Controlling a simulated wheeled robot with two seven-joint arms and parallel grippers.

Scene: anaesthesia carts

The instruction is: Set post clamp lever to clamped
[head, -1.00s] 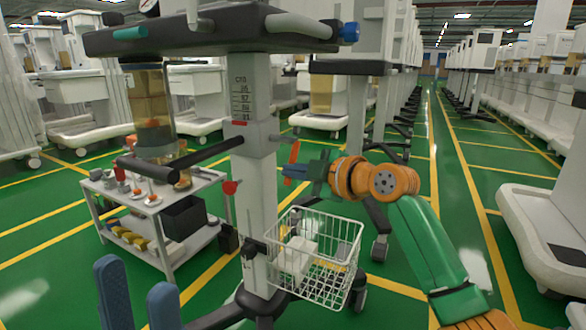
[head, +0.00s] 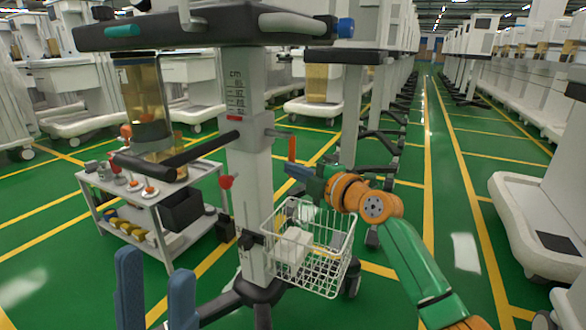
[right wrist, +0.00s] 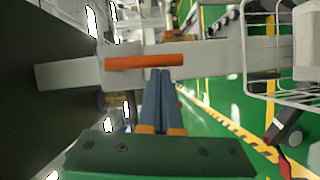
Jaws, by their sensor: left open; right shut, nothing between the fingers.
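The post clamp lever is an orange-red bar (head: 292,147) on the right side of the cart's grey post (head: 249,185), standing about upright in the head view. In the right wrist view the lever (right wrist: 145,63) lies across the picture, in front of the post. My right gripper (head: 289,169) is shut and empty, its blue fingertips just below the lever's lower end in the head view. In the right wrist view the fingertips (right wrist: 160,72) reach the lever's edge; I cannot tell whether they touch. My left gripper (head: 155,264) is open and empty at the lower left.
A white wire basket (head: 310,255) hangs on the post below my right gripper. The dark cart top (head: 200,30) is above. A red knob (head: 226,182) sits left of the post. A grey side trolley (head: 150,205) stands left. Green floor is open at the right.

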